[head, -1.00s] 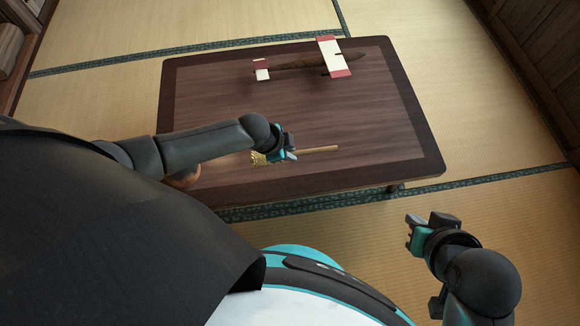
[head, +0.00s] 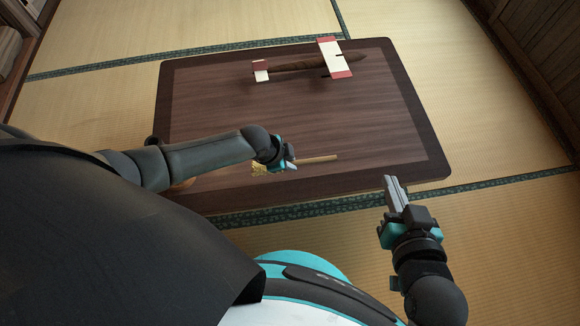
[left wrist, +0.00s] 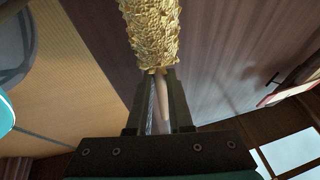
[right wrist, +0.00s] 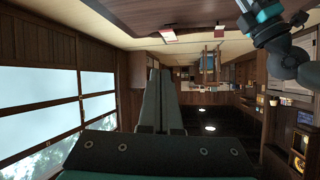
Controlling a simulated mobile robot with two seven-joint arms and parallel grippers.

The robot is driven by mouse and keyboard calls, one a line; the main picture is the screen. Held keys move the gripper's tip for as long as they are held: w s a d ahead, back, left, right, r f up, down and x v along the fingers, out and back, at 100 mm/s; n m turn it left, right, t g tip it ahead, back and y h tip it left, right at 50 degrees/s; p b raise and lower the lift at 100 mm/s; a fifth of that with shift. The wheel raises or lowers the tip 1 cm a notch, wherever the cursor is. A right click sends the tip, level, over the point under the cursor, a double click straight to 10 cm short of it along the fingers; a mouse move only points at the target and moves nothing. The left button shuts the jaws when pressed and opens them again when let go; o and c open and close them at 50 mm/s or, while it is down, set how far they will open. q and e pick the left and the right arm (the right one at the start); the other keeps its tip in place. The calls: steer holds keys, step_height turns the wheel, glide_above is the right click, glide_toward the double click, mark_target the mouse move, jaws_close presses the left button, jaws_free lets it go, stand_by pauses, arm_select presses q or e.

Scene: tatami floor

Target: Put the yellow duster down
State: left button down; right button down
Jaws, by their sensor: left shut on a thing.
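The yellow duster has a fluffy yellow head (head: 258,170) and a pale wooden handle (head: 318,159). My left gripper (head: 289,164) is shut on the handle close to the head, over the near part of the dark wooden table (head: 270,115). The left wrist view shows the fluffy head (left wrist: 150,35) just beyond the fingertips and the handle between the fingers. I cannot tell whether the duster touches the tabletop. My right gripper (head: 391,184) is near the table's near right corner, apart from the duster. Its fingers lie together, empty, in the right wrist view (right wrist: 158,85).
A brown model plane (head: 300,64) with red and white wings lies at the table's far side. The table's middle and right are clear. An orange-brown rounded thing (head: 182,184) shows partly behind my left arm. Tatami floor (head: 480,120) surrounds the table.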

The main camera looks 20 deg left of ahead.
mark_target(290, 174)
arm_select(q)
steer(key=shift+f+b, duration=0.35)
steer(key=shift+f, duration=0.2)
steer(key=shift+f+b, duration=0.35)
steer(key=shift+f, duration=0.2)
steer(key=shift+f+b, duration=0.45)
steer(key=shift+f, duration=0.2)
arm_select(e)
steer(key=shift+s+a+r+m+t+y, duration=0.25)
steer(key=shift+a+r+t+y, duration=0.2)
steer(key=shift+a+r+t, duration=0.45)
steer(key=shift+s+a+r+m+t+y, duration=0.2)
steer(key=shift+a+r+t+y, duration=0.25)
steer(key=shift+t, duration=0.75)
arm_select(q)
steer(key=shift+f, duration=0.1)
arm_select(e)
steer(key=shift+a+f, duration=0.1)
arm_select(q)
steer(key=c, duration=0.8)
jaws_free()
